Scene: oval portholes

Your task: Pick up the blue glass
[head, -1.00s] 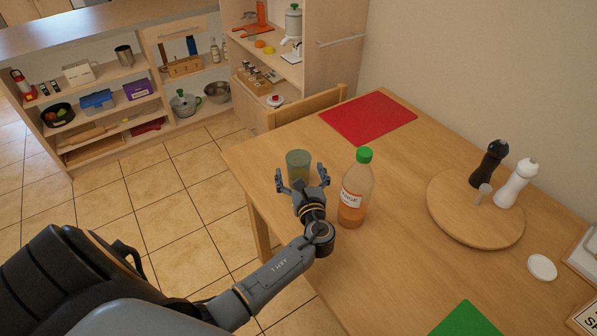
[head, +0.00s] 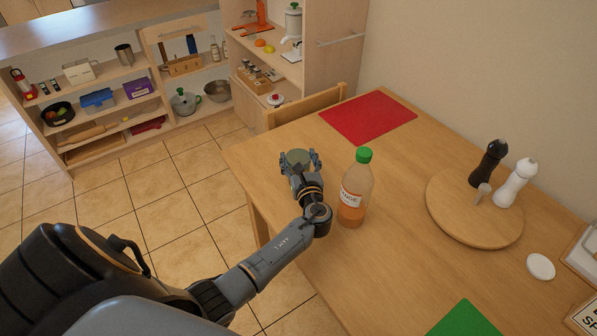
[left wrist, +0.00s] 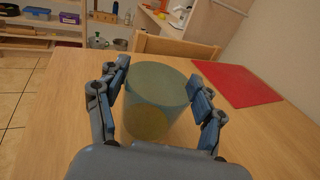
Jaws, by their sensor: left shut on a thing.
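The blue glass (head: 297,158) stands on the wooden table near its left edge. It looks bluish-green and see-through, and in the left wrist view the glass (left wrist: 158,95) fills the middle, upright between the fingers. My left gripper (head: 299,165) is shut on it, with one finger on each side; the left gripper also shows in the left wrist view (left wrist: 160,90). In the head view the fingers and wrist hide the glass's lower part. My right gripper is in neither view.
A juice bottle (head: 355,190) with a green cap stands just right of my left gripper. A red placemat (head: 368,117) lies behind. A round wooden board (head: 462,215) holds a black mill (head: 489,163) and a white mill (head: 515,183). A chair (head: 305,104) stands at the far edge.

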